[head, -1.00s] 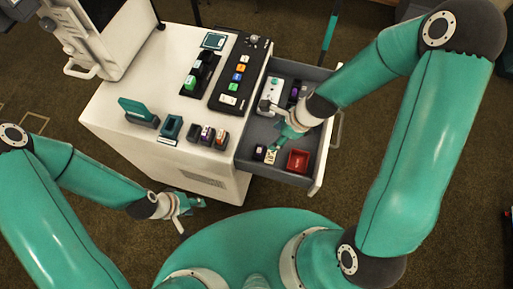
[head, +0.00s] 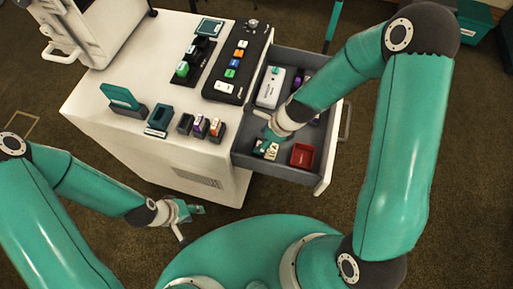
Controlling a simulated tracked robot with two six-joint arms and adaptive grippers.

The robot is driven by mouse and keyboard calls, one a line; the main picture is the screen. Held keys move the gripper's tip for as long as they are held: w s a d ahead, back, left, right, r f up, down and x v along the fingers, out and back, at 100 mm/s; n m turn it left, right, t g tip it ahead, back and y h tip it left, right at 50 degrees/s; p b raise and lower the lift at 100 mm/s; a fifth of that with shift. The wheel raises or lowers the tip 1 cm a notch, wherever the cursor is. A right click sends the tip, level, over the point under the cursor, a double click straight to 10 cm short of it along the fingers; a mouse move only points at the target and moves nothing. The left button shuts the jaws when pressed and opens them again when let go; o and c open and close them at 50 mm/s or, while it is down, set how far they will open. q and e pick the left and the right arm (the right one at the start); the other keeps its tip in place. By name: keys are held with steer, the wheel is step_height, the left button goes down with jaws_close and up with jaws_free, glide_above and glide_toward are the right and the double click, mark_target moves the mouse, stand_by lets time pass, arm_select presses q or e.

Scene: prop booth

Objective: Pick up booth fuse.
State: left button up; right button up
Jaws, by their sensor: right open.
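I cannot tell for certain which piece is the booth fuse. Small dark blocks with coloured and white tops (head: 200,127) stand in a row at the cabinet top's front edge. In the open drawer (head: 243,158) are a small dark piece with a pale top (head: 258,148) and a cream tag with dark marks (head: 272,153). My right gripper (head: 268,139) is open, pointing down into the drawer just above these two; its fingertips are small, and contact cannot be told. My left gripper (head: 188,211) hangs low in front of the cabinet, away from everything; its jaw opening is unclear.
A red open box (head: 303,155) and a white device with a teal knob (head: 270,88) lie in the drawer. The cabinet top (head: 120,75) holds a black button panel (head: 238,62), a teal upright piece (head: 122,98) and a teal-rimmed block (head: 160,118).

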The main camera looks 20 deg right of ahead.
steer(key=shift+b+x, duration=0.4)
steer(key=shift+x, duration=0.6)
steer(key=shift+c, duration=0.3)
steer(key=c, duration=0.9)
steer(key=shift+r, duration=0.15)
